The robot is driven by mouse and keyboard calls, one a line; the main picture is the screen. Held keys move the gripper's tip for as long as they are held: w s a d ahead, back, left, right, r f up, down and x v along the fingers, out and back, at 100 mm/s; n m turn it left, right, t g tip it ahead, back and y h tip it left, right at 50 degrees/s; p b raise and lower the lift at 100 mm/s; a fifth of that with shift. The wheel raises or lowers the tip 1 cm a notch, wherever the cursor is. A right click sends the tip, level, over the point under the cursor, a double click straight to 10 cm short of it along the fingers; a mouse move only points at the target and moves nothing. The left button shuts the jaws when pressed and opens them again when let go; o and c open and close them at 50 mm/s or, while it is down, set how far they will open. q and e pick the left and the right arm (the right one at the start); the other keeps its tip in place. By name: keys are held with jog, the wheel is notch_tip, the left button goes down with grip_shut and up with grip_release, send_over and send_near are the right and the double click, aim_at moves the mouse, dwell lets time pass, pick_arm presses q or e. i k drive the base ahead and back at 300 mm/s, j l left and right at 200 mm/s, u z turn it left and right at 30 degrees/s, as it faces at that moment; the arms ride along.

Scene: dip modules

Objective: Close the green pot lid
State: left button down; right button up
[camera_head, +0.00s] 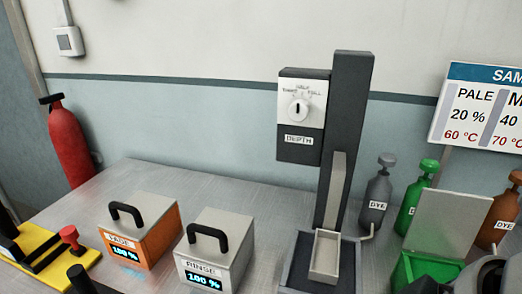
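The green pot (428,269) stands at the lower right of the bench, a box with green walls. Its lid (449,226) is a flat grey-beige panel that stands raised at the pot's back edge, so the pot is open. A dark rounded part at the bottom right corner overlaps the pot's front right side; it looks like part of my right arm, but no fingers show.
A dark dipping column with a DEPTH dial (298,110) and a pale tray (326,256) stands left of the pot. Grey (377,199), green (414,206) and brown (500,215) dye bottles stand behind. The orange box (142,232) and RINSE box (215,248) are shut.

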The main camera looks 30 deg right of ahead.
aim_at(445, 223)
jog(key=z, duration=2.2)
jog(key=i+l+z, duration=0.1)
jog(key=l+z, duration=0.15)
jog(key=i+l+z, duration=0.1)
jog(key=l+z, duration=0.15)
jog(key=l, duration=0.1)
